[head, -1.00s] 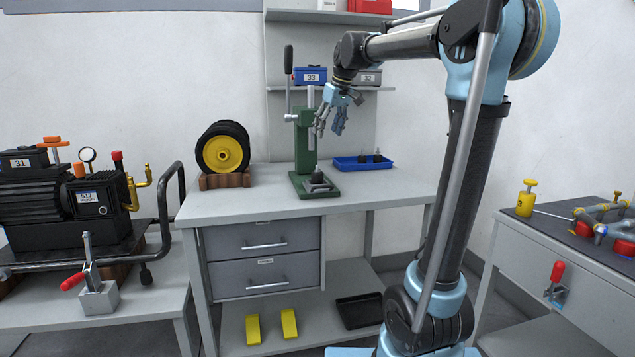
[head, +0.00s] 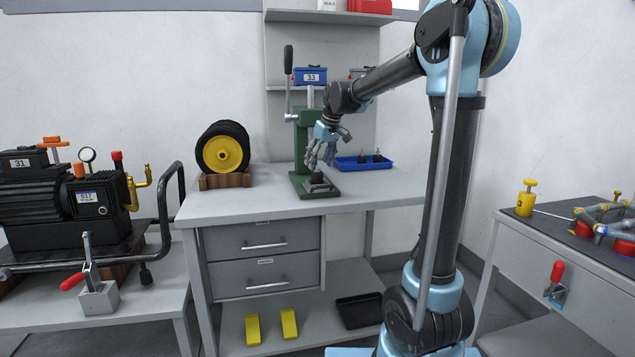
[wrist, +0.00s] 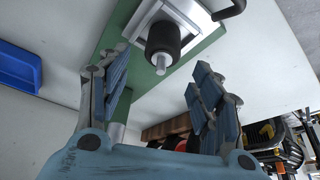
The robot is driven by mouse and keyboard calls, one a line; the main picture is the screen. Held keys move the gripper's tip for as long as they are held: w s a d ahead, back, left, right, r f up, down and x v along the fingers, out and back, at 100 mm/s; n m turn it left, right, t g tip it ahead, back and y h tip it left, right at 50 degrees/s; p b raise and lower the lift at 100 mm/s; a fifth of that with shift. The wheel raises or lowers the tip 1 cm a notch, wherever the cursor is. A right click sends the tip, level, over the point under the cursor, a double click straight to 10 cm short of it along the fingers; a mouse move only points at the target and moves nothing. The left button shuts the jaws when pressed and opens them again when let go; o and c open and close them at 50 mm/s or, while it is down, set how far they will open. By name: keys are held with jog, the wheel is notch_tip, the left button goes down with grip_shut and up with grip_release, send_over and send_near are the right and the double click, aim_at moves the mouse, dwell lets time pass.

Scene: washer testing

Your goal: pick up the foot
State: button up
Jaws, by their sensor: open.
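The foot, a black rubber cylinder with a metal stud, sits on the plate at the base of a green press (head: 302,150). It shows in the wrist view (wrist: 163,40), stud pointing toward the camera. In the head view only a small dark part of the foot (head: 317,179) shows below the fingers. My gripper (head: 320,160) is open just above it. In the wrist view my gripper's fingers (wrist: 160,78) are spread, with the foot beyond the gap between them and not between the pads.
A blue tray (head: 350,166) with small dark parts stands right of the press; its edge shows in the wrist view (wrist: 18,60). The press lever (head: 289,85) rises at the left. A yellow-hubbed wheel (head: 222,153) stands further left. The bench front is clear.

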aim_at(317, 168)
jog(key=shift+x, duration=2)
jog(key=shift+s, duration=0.1)
jog(key=shift+c, duration=0.3)
jog(key=c, duration=1.2)
